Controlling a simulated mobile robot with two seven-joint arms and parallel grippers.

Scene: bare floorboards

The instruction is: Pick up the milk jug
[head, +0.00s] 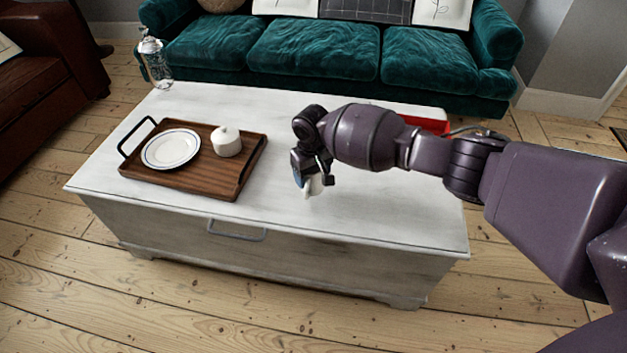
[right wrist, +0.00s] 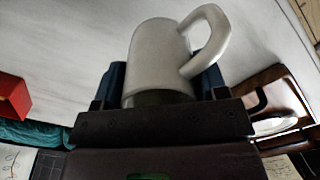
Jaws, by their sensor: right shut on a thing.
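The milk jug is a plain white vessel with a loop handle, and it fills the middle of the right wrist view (right wrist: 160,60). In the head view only a small part of the jug (head: 315,186) shows below my right gripper (head: 307,178). My right gripper's fingers (right wrist: 163,85) are on both sides of the jug and shut on it, with the handle pointing away to the right in the wrist view. The jug is over the white table (head: 290,215); I cannot tell if its base touches the top. My left gripper is not in view.
A wooden tray (head: 187,185) with a plate (head: 170,149) and a small lidded white pot (head: 227,141) lies left on the table. A red object (head: 428,125) is behind my right arm. A green sofa (head: 315,52) stands behind.

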